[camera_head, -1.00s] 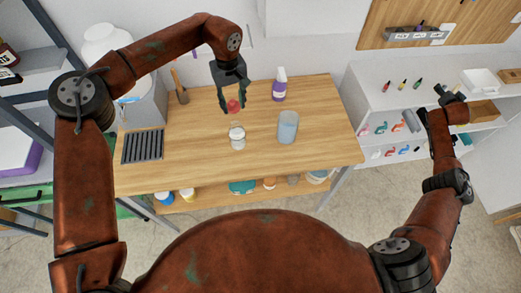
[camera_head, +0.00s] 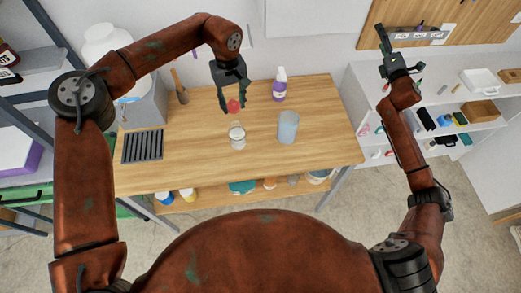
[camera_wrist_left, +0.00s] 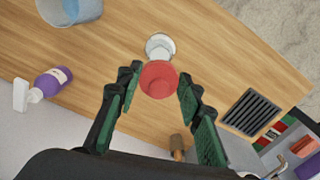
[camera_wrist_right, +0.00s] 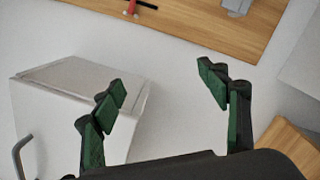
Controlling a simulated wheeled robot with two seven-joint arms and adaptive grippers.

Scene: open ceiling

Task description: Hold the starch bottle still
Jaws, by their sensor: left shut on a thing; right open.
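A small clear bottle with whitish contents (camera_head: 237,137) stands upright on the wooden table; no label is readable, so I cannot tell if it is the starch bottle. My left gripper (camera_head: 231,104) is shut on a red cap-like piece (camera_wrist_left: 158,80), just above and behind that bottle in the head view. In the left wrist view the clear bottle (camera_wrist_left: 160,46) shows partly behind the red piece; whether they touch is unclear. A purple and white spray bottle (camera_head: 279,86) stands upright behind, to the right. My right gripper (camera_head: 391,52) is open and empty, raised above the white shelf.
A translucent bluish cup (camera_head: 288,127) stands right of the clear bottle. A dark slotted rack (camera_head: 143,146) lies at the table's left. A white shelf unit (camera_head: 360,85) with small items stands at the right. The table's front right is clear.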

